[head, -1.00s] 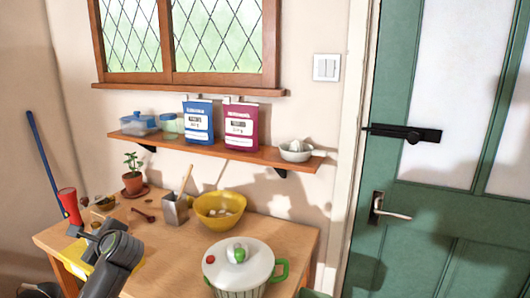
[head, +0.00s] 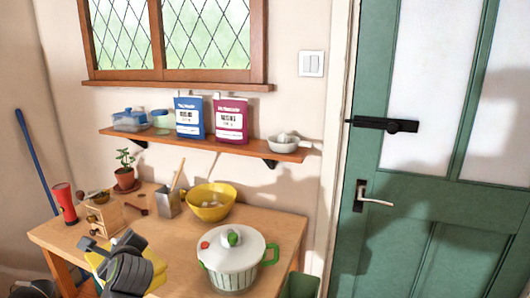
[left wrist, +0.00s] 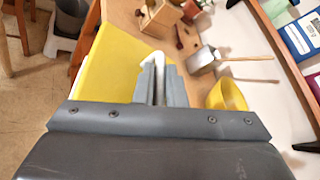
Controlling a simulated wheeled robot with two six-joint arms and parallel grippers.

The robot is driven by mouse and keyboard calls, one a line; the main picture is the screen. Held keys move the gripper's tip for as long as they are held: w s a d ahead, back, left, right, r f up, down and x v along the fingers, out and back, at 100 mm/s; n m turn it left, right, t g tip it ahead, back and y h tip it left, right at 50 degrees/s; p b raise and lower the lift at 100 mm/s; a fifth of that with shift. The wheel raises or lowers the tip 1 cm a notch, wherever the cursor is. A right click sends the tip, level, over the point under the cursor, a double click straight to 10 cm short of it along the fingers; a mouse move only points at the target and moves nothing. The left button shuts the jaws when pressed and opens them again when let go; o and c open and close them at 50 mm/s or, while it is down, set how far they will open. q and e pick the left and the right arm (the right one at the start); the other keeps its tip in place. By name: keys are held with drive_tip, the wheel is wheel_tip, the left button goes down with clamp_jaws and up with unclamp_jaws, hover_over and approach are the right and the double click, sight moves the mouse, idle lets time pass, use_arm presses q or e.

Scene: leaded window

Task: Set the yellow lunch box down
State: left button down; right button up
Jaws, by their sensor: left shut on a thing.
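The yellow lunch box (head: 96,259) is at the front left of the table, largely hidden behind my left gripper (head: 106,243) and forearm in the head view. In the left wrist view the lunch box (left wrist: 112,65) shows as a yellow face left of the fingers, with a white handle between them. My left gripper (left wrist: 155,75) is shut on that handle. Whether the box's underside touches the table (head: 190,240) is hidden. My right gripper is not in view.
A wooden grinder (head: 103,216) and red torch (head: 64,204) stand behind the box. A white lidded pot (head: 238,262) is to its right. A metal holder (head: 167,201), yellow bowl (head: 211,205) and potted plant (head: 125,176) stand further back. Some bare tabletop lies before the bowl.

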use_arm(q)
drive_tip(key=s+d+r+m+t+h, duration=0.1)
drive_tip(key=s+d+r+m+h, duration=0.1)
drive_tip(key=d, duration=0.5)
drive_tip(key=s+d+r+m+t+h, duration=0.1)
drive_tip(key=s+d+r+m+h, duration=0.2)
drive_tip(key=d, duration=0.3)
drive_tip(key=s+d+r+m+t+h, duration=0.2)
drive_tip(key=d+r+m+h, duration=0.1)
drive_tip(key=d, duration=0.4)
drive_tip(key=shift+s+d+m+h, duration=0.3)
drive_tip(key=shift+h, duration=0.5)
drive_tip(key=shift+f, duration=0.1)
